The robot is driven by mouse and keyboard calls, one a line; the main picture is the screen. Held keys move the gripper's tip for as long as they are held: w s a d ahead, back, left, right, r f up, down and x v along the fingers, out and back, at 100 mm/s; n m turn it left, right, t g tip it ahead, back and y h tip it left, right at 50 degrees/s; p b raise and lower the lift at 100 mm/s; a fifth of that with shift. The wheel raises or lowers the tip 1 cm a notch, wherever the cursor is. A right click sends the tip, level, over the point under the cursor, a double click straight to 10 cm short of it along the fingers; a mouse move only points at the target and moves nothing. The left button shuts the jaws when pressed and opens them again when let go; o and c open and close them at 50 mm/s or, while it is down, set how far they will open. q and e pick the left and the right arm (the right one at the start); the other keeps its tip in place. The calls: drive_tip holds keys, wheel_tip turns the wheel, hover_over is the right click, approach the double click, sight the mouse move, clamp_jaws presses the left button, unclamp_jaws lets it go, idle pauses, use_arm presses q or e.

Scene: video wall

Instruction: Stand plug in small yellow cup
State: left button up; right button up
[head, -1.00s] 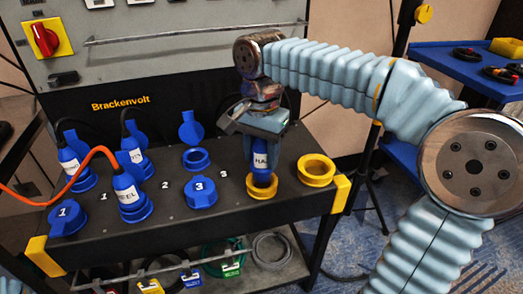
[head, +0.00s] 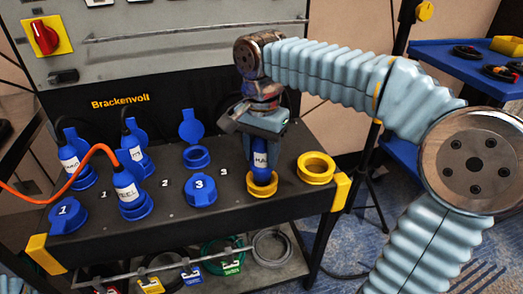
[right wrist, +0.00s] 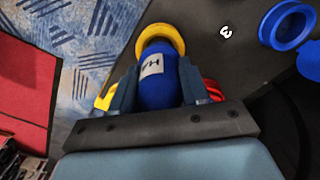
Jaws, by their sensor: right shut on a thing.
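A blue plug (head: 260,158) with a white label reading "HA" stands upright at the left of the two yellow cups (head: 262,189). Its lower end is inside that cup's rim; how deep it sits I cannot tell. My right gripper (head: 259,133) is shut on the plug's upper part from above. In the right wrist view the plug (right wrist: 157,92) lies between the fingers, with the yellow rim (right wrist: 161,32) around its far end. The other yellow cup (head: 316,177), a little wider, is empty to the right.
Other blue plugs (head: 129,190) stand in blue sockets at the left, one with an orange cable (head: 77,172). Coiled cables (head: 271,247) hang below the black bench (head: 225,222).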

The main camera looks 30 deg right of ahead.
sight(261, 140)
drive_tip(key=shift+f+b, duration=1)
drive_tip(key=shift+f, duration=0.5)
idle(0.3)
drive_tip(key=o, duration=1.6)
drive_tip(key=shift+o, duration=0.2)
drive_tip(key=shift+r, duration=0.1)
drive_tip(key=shift+r+p, duration=2.85)
drive_tip(key=shift+r, duration=0.1)
